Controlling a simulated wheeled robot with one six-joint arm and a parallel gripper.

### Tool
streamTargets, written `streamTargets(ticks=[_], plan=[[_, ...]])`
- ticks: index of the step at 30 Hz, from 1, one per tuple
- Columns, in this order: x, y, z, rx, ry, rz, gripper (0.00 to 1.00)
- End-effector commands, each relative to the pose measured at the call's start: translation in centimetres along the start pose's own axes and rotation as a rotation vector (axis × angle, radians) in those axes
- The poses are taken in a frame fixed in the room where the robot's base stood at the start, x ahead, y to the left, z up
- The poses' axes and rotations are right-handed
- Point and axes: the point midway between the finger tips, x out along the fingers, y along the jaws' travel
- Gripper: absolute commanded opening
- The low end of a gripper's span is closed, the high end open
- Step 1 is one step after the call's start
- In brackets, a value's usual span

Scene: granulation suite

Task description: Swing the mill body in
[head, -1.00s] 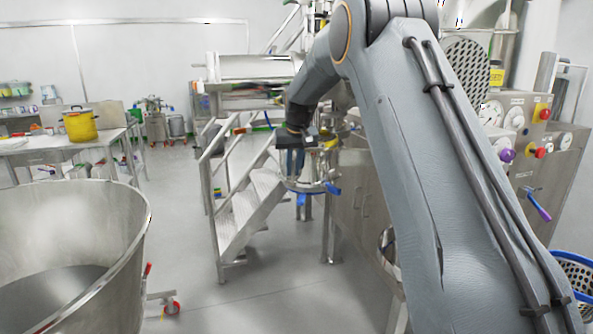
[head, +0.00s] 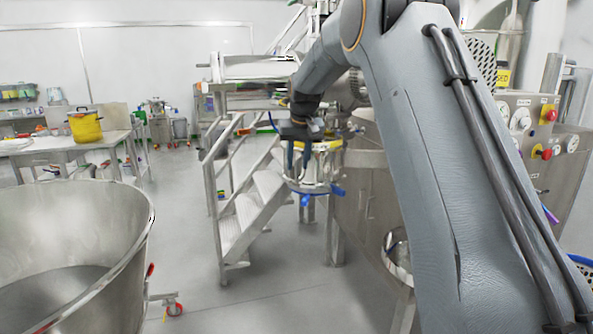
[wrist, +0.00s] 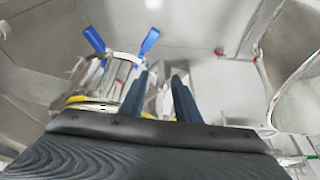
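The mill body (head: 322,180) looks like a short steel cylinder with a yellow upper ring and blue handles. It hangs beside the metal steps, left of the steel cabinet. In the wrist view the mill body (wrist: 118,78) is at the left, its two blue handles (wrist: 149,41) pointing up in the picture. My gripper (head: 298,172) points down at the left side of the mill body, partly covering it. In the wrist view my gripper's (wrist: 163,72) two dark fingers are apart, the left one close to the cylinder. I see nothing clamped; contact is unclear.
Metal steps with railings (head: 245,225) stand left of the mill. A large steel bowl (head: 140,230) on castors fills the lower left. A steel cabinet (head: 360,210) is right of the mill; a control panel (head: 530,125) is farther right. Floor between bowl and steps is clear.

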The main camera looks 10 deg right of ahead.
Motion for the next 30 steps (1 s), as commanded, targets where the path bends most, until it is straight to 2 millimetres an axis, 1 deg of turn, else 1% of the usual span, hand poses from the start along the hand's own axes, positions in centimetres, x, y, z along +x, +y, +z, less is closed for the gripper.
streamTargets(ticks=[1, 4, 9, 13, 19, 20, 21, 23, 24, 25, 26, 29, 30], plan=[[-0.8, 0.0, -0.1, 0.0, 0.003, 0.0, 0.29], [-2.4, -0.1, 0.0, -0.001, 0.002, 0.0, 0.29], [-4.3, -0.1, 0.0, -0.002, 0.001, -0.001, 0.29], [-4.8, -0.1, 0.0, -0.002, 0.0, -0.001, 0.29], [-4.8, -0.1, 0.0, -0.002, 0.0, -0.001, 0.29], [-4.8, -0.1, 0.0, -0.002, 0.0, -0.001, 0.26], [-4.8, -0.1, 0.1, -0.002, -0.001, -0.001, 0.19], [-4.7, -0.1, 0.4, -0.002, -0.004, -0.001, 0.09], [-4.6, -0.1, 0.9, -0.003, -0.008, -0.001, 0.02], [-4.4, -0.1, 1.5, -0.003, -0.013, -0.001, 0.0], [-4.2, -0.2, 2.3, -0.004, -0.019, -0.001, 0.0], [-3.2, -0.3, 6.0, -0.008, -0.046, -0.002, 0.0], [-2.8, -0.3, 8.1, -0.01, -0.06, -0.003, 0.0]])
